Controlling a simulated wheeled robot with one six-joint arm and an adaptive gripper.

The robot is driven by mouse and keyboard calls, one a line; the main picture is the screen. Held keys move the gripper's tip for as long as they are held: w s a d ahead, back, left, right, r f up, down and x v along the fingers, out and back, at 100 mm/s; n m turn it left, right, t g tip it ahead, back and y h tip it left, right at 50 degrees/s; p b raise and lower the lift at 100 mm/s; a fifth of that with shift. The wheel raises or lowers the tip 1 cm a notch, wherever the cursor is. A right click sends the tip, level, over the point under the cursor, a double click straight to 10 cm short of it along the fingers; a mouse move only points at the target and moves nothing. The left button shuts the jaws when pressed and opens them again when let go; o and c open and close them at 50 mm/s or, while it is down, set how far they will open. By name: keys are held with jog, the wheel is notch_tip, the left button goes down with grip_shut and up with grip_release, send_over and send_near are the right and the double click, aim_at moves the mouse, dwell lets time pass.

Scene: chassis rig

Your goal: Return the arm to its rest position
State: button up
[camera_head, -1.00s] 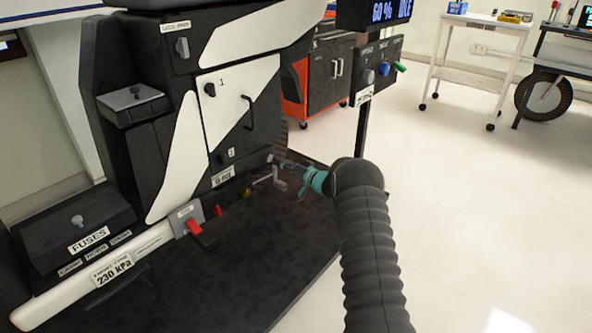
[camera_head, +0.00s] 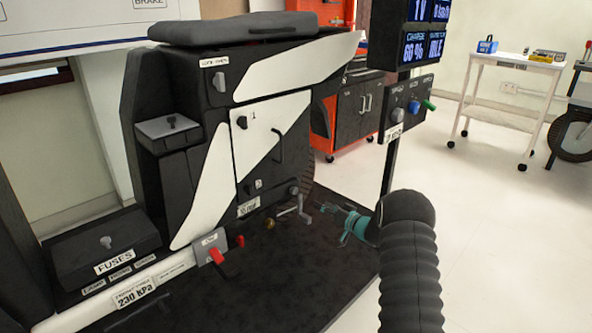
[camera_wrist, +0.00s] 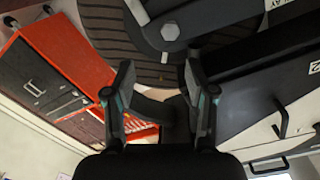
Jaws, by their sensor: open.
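My gripper (camera_head: 326,208) is in the head view, low in front of the black-and-white chassis rig (camera_head: 270,110). Its teal-marked fingers point left toward a small metal crank (camera_head: 297,208), with a narrow gap between them in the picture. My black ribbed arm runs down to the bottom edge of the picture. In the wrist view the gripper (camera_wrist: 158,75) has its two fingers spread with nothing between them. A ribbed tyre and a metal bolt head (camera_wrist: 170,32) show beyond the fingers.
A display (camera_head: 425,40) reading 60 % and IDLE stands on a post with a knob panel (camera_head: 408,105) behind my arm. An orange cabinet (camera_head: 325,125) and white cart (camera_head: 510,70) stand behind. The right floor is clear.

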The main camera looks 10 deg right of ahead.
jog(key=s+d+f+m+g+h, duration=0.2)
jog(key=s+d+f+g+h, duration=0.1)
jog(key=d+f+h, duration=0.65)
jog(key=s+d+r+g+h, duration=0.1)
jog(key=s+r+g, duration=0.1)
jog(key=s, duration=0.4)
jog(key=s+r+g+h, duration=0.1)
jog(key=s+r+g, duration=0.15)
jog(key=s, duration=0.25)
jog(key=s+a+r+p, duration=0.1)
jog(key=s+a+r, duration=0.5)
jog(key=s+r, duration=0.4)
jog(key=s+a+r+g+y+p, duration=0.1)
jog(key=s+a+r+p, duration=0.1)
jog(key=s+a+r, duration=0.4)
jog(key=s+a+r+p, duration=0.1)
jog(key=s+a+r, duration=0.5)
jog(key=s+r, duration=1)
jog(key=shift+s+a+y, duration=0.3)
jog(key=shift+s+y, duration=0.05)
jog(key=shift+s, duration=4.65)
jog(key=shift+g, duration=0.25)
